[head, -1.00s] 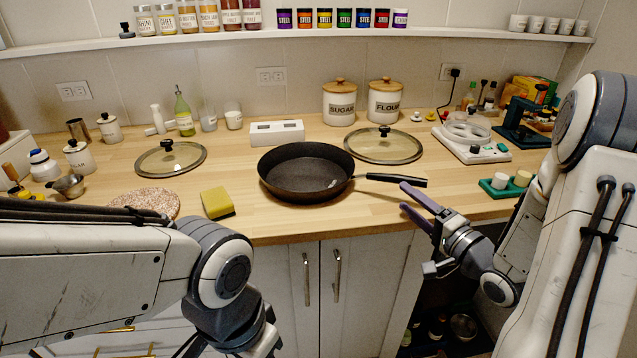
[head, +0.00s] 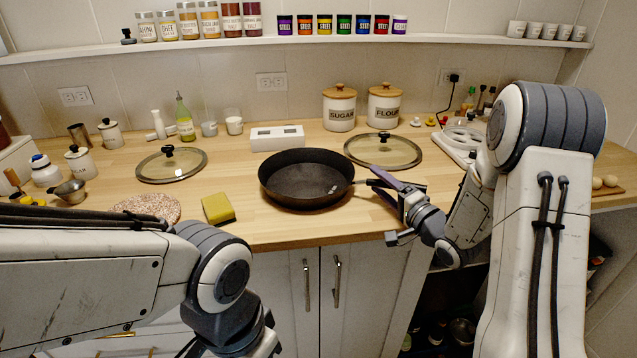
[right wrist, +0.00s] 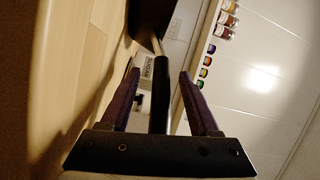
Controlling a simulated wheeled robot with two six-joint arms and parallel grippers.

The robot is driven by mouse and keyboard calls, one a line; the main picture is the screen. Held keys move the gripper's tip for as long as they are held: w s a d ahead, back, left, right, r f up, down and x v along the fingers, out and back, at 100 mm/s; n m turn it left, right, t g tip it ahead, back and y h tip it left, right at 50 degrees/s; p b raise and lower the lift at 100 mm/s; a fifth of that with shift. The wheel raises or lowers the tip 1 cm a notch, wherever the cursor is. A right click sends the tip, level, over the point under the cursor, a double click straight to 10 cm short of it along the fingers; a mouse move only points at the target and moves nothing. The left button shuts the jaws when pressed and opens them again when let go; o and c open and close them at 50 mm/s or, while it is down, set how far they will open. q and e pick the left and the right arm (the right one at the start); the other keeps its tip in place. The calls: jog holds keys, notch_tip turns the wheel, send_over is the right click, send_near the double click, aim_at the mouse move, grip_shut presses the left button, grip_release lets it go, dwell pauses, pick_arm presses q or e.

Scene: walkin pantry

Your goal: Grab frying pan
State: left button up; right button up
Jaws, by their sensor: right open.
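A black frying pan (head: 306,180) sits on the wooden counter, its handle pointing right. My right gripper (head: 374,180) is at the handle, with its purple fingers open. In the right wrist view the dark handle (right wrist: 160,85) runs between the two fingers of the gripper (right wrist: 159,90), with gaps on both sides. In the head view the fingers and hand hide part of the handle. My left arm comes in at the lower left of the head view. Its gripper fingers are not visible.
A glass lid (head: 384,150) lies behind the handle, and another lid (head: 171,164) lies to the left. A yellow sponge (head: 218,207) is left of the pan. Sugar (head: 339,108) and flour (head: 385,105) canisters stand behind. The counter in front of the pan is clear.

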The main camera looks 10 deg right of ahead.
grip_shut()
dwell(1.2)
jog(key=shift+r, duration=0.1)
